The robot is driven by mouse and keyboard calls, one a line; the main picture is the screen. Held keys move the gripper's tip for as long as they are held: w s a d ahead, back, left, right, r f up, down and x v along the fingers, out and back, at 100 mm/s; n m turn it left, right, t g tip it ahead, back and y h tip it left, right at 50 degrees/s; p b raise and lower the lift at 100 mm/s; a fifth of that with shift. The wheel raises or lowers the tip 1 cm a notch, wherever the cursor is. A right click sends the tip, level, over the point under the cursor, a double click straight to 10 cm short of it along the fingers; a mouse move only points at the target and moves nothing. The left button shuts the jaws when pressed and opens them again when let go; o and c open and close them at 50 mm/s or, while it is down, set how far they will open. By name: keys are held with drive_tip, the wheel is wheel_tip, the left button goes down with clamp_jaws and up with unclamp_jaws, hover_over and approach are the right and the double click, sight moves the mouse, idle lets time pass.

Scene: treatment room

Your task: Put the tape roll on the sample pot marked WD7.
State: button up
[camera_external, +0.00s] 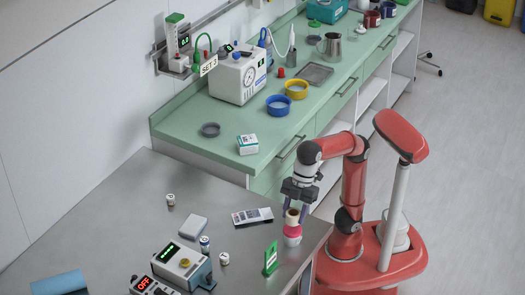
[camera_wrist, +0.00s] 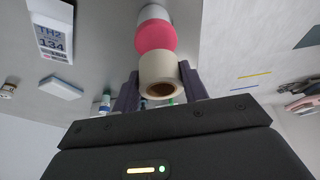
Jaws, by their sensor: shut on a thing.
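My gripper (camera_external: 296,202) is shut on the cream tape roll (camera_external: 292,216), near the front right of the steel table. In the wrist view, my gripper's fingers (camera_wrist: 160,88) lie on either side of the tape roll (camera_wrist: 160,70), its open bore showing. A white pot with a pink upper part (camera_external: 292,234) stands directly below the roll; it also shows behind it in the wrist view (camera_wrist: 155,37). Whether roll and pink top touch, I cannot tell. Small white-topped pots (camera_external: 171,199) (camera_external: 205,242) (camera_external: 224,258) stand to the left. No WD7 mark is readable.
A handheld device (camera_external: 252,216) lies just left of the pink-topped pot; its label reads TH2 134 in the wrist view (camera_wrist: 52,32). A green stand (camera_external: 271,259) is close in front. A grey block (camera_external: 193,227) and display units (camera_external: 180,263) are further left.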

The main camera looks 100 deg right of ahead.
sight(295, 213)
drive_tip(key=shift+f+b, duration=0.4)
drive_tip(key=shift+f, duration=1.25)
drive_tip(key=shift+f, duration=0.15)
drive_tip(key=o, duration=1)
drive_tip(key=shift+c, duration=0.2)
drive_tip(key=shift+r, duration=0.3)
drive_tip(key=p+v, duration=0.3)
drive_tip(key=v, duration=0.8)
drive_tip(key=shift+d+r, duration=0.15)
drive_tip(key=shift+r, duration=0.15)
drive_tip(key=shift+s+f, duration=0.1)
